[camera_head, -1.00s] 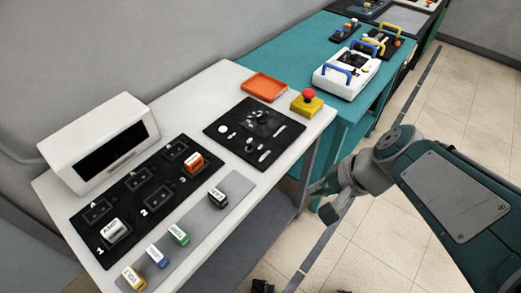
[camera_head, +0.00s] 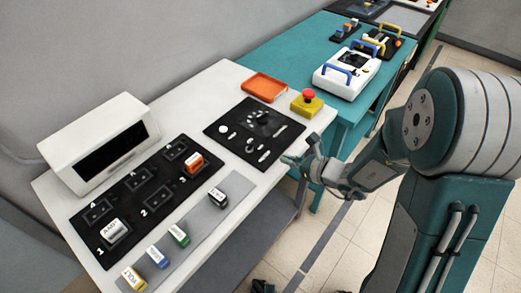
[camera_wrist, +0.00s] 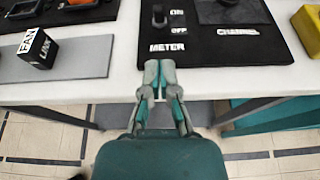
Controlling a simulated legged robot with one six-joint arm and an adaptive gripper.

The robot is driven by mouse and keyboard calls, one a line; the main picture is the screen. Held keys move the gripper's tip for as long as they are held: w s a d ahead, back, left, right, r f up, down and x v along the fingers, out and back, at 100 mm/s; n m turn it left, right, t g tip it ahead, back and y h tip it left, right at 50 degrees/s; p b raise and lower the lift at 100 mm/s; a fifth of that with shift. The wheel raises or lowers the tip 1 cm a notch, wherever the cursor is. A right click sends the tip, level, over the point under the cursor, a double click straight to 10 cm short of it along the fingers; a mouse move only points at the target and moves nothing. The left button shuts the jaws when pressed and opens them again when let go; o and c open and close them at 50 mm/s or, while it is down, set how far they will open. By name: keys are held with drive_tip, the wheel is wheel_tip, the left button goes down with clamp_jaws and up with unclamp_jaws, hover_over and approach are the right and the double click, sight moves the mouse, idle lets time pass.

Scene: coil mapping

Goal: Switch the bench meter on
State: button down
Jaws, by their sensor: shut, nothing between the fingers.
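The black meter panel (camera_head: 228,147) lies on the white bench. In the wrist view, the panel (camera_wrist: 205,50) shows the words METER, ON and OFF beside a small dark switch (camera_wrist: 158,16). The lever's exact position is hard to tell. My gripper (camera_wrist: 160,64) is shut and empty, its fingertips just in front of the METER label at the panel's near edge. It lies short of the switch. In the head view, my gripper (camera_head: 290,160) is at the bench's right edge beside the panel. The white box (camera_head: 88,138) at the back left has a dark screen.
A red emergency button on a yellow base (camera_head: 307,103) and an orange tray (camera_head: 264,87) stand behind the panel. A FAN block (camera_wrist: 40,48) sits on the grey strip to the left. A teal table (camera_head: 285,50) stands beyond.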

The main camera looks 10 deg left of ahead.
sight(260, 157)
drive_tip(key=shift+a, duration=0.1)
drive_tip(key=x, duration=1)
